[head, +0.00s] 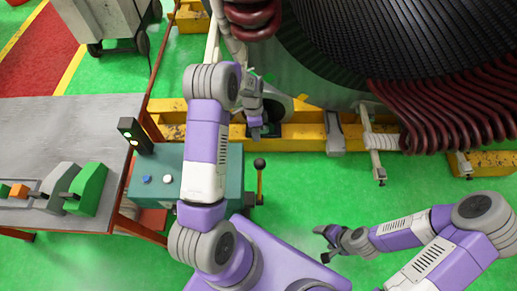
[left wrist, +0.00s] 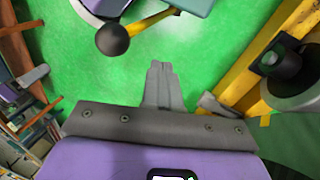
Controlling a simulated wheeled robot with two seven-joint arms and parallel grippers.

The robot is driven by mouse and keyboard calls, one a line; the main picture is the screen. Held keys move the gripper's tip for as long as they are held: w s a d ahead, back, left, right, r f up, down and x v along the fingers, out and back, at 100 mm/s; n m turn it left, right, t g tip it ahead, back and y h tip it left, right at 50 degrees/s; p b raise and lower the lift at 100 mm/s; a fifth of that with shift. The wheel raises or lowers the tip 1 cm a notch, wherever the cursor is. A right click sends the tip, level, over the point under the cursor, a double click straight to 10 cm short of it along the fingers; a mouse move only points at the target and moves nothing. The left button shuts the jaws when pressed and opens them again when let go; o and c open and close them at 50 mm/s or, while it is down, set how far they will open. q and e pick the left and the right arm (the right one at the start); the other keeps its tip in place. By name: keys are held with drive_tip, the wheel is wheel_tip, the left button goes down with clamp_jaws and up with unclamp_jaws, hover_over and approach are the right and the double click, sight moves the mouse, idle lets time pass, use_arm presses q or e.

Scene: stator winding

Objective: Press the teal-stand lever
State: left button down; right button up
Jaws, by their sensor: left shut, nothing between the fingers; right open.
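The teal stand (head: 236,178) is left of centre in the head view, partly hidden behind my left arm. Its lever (head: 260,186), a yellow rod with a black ball knob (head: 259,163), stands upright at the stand's right side. My left gripper (head: 256,136) is shut and empty, pointing down beyond the knob and apart from it. In the left wrist view the shut fingers (left wrist: 162,70) are over green floor, with the black knob (left wrist: 113,39) up and left of them and a corner of the stand (left wrist: 197,6) at the top. My right gripper (head: 324,243) is open and empty over the floor.
A grey workbench (head: 60,120) with green and orange tools is at the left. A signal light box (head: 134,135) stands beside the stand. The large stator (head: 400,40) with dark red coils and its yellow base beam (head: 300,136) fill the back. Green floor right of the lever is clear.

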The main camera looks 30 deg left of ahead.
use_arm(q)
drive_tip(key=shift+s+d+f+p, duration=0.55)
drive_tip(key=shift+s+d+f, duration=1.1)
drive_tip(key=shift+s+f, duration=0.1)
